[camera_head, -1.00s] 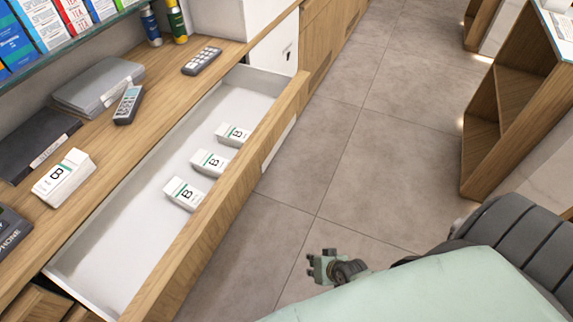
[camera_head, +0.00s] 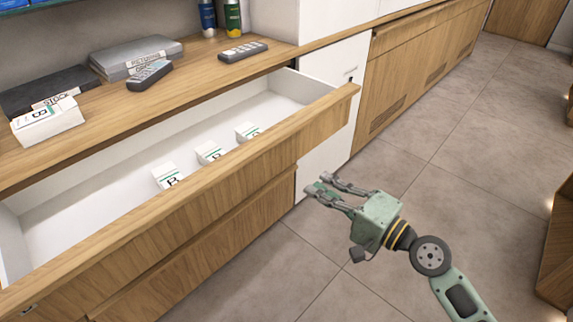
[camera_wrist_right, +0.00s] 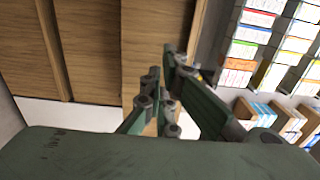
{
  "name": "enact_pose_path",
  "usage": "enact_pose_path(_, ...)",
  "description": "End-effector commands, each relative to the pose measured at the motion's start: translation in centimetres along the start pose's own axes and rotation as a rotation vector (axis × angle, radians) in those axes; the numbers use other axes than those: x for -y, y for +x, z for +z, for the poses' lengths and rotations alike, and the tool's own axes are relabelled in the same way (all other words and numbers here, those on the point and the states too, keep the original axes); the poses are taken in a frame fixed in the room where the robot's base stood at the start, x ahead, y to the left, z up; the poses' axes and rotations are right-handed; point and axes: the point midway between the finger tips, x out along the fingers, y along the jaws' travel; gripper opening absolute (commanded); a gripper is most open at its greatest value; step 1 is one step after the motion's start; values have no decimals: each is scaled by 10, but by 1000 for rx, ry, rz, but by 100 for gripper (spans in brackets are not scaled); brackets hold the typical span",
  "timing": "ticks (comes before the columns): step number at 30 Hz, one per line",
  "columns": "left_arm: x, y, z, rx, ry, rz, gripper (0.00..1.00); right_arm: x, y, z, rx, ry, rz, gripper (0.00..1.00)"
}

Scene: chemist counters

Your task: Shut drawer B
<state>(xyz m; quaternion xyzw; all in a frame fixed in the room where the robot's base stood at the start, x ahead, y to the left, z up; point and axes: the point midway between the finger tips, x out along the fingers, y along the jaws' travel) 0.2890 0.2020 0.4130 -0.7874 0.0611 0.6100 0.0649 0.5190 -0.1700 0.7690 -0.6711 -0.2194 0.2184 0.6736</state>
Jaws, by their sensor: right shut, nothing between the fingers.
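The open drawer (camera_head: 200,190) has a wooden front and a white inside, and it sticks out from under the counter. Three small white boxes marked B (camera_head: 168,176) stand in a row inside, near its front. My right gripper (camera_head: 318,187) is shut and empty, out over the floor beyond the drawer's right end in the head view. It looks apart from the drawer front. In the right wrist view the shut fingers (camera_wrist_right: 162,75) point toward wooden panels (camera_wrist_right: 155,35); any contact there cannot be told. My left gripper is not in view.
A white cabinet (camera_head: 325,150) stands at the drawer's right end. The floor in front (camera_head: 420,130) is clear.

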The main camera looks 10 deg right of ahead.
Motion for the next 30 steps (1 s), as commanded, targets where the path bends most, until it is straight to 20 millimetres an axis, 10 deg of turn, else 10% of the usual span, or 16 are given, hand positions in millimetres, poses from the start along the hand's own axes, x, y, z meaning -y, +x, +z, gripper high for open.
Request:
enact_pose_path(16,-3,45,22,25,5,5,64,1,107,0,0,0,0,0)
enact_pose_path(30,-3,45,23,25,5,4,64,-1,128,0,-1,-3,3,0)
